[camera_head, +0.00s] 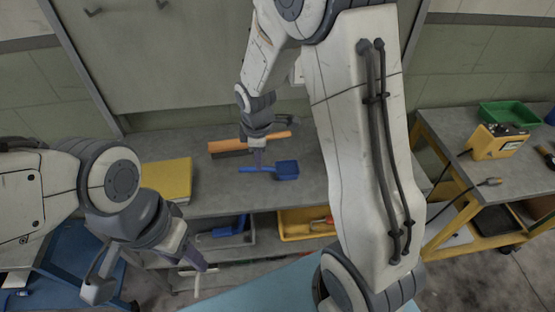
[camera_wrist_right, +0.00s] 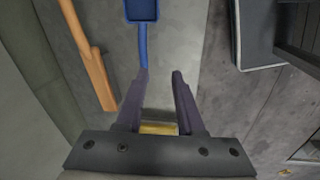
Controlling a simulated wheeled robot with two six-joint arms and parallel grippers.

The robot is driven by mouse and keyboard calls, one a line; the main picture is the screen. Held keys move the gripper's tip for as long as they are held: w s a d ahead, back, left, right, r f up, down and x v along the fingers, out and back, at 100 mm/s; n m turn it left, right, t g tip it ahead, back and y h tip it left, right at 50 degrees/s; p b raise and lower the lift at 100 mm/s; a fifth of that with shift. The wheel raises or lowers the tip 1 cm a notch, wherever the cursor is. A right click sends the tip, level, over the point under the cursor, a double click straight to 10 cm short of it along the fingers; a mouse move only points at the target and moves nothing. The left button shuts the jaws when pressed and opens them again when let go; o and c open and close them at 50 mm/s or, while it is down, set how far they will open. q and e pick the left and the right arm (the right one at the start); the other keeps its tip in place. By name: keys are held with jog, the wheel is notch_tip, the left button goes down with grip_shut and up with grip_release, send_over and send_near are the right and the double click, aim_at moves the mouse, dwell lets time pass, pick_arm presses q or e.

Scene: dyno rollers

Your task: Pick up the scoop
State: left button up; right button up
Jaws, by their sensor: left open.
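The blue scoop (camera_head: 287,169) lies on the grey bench top, its pan to the right and its handle to the left. In the right wrist view the scoop (camera_wrist_right: 142,12) shows its pan at the top edge and its handle running down to the left finger, which hides the handle's end. My right gripper (camera_head: 258,158) is over the handle, open. In the wrist view its fingers (camera_wrist_right: 160,75) are apart with nothing visibly held between them; whether the left finger touches the handle I cannot tell. My left gripper (camera_head: 148,274) is open and empty, low at left, away from the scoop.
An orange-handled brush (camera_head: 230,146) lies just behind the scoop; its handle (camera_wrist_right: 95,75) is left of my right fingers. A yellow folder (camera_head: 166,179) lies left on the bench. Bins, including a yellow one (camera_head: 290,231), sit on the shelf below. A yellow-framed cart (camera_head: 450,165) stands right.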

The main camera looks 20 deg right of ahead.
aim_at(270, 168)
jog(key=shift+n, duration=0.6)
jog(key=w+d+f, duration=0.1)
jog(key=f, duration=0.1)
jog(key=w+d+f, duration=0.1)
jog(key=d+f, duration=0.1)
jog(key=w+d+f, duration=0.1)
jog(key=f, duration=0.2)
jog(key=shift+w+d, duration=0.1)
jog(key=shift+d, duration=0.15)
jog(key=f, duration=0.2)
jog(key=w+f, duration=0.1)
jog(key=f, duration=0.2)
jog(key=shift+w+d+f, duration=0.1)
jog(key=shift+d+f, duration=0.05)
jog(key=shift+f, duration=0.15)
grip_shut()
